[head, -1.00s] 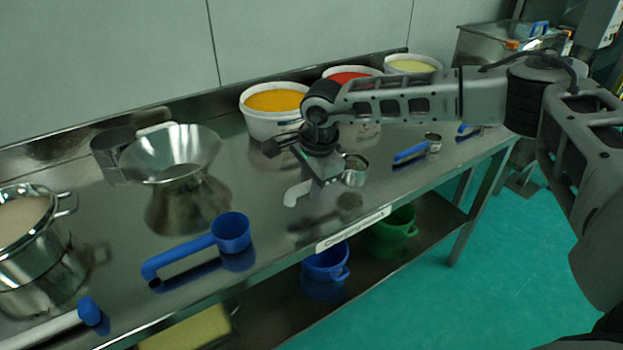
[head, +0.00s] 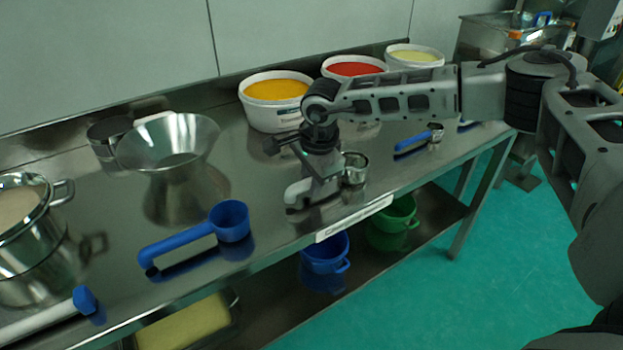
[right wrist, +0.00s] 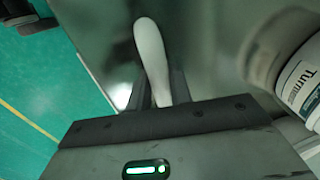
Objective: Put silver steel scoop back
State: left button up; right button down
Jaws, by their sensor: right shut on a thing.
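The silver steel scoop (head: 354,168) has a small round metal cup and a pale handle. It is at the middle of the steel table, close to the front edge. My right gripper (head: 318,184) is shut on the handle from above. The handle end (head: 294,194) sticks out to the left of the fingers. The scoop is at or just above the table top; I cannot tell if it touches. In the right wrist view the pale handle (right wrist: 151,50) runs up from between the fingers, and the cup is hidden. My left gripper is not in view.
A large blue scoop (head: 230,222) and a steel funnel (head: 170,145) stand to the left. Tubs of yellow (head: 272,115), red and pale powder line the back. A small blue-handled scoop (head: 413,141) lies to the right. Buckets sit on the lower shelf.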

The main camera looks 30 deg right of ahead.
jog(key=c, duration=0.7)
grip_release()
jog(key=shift+r+p, duration=2.5)
jog(key=shift+r, duration=0.95)
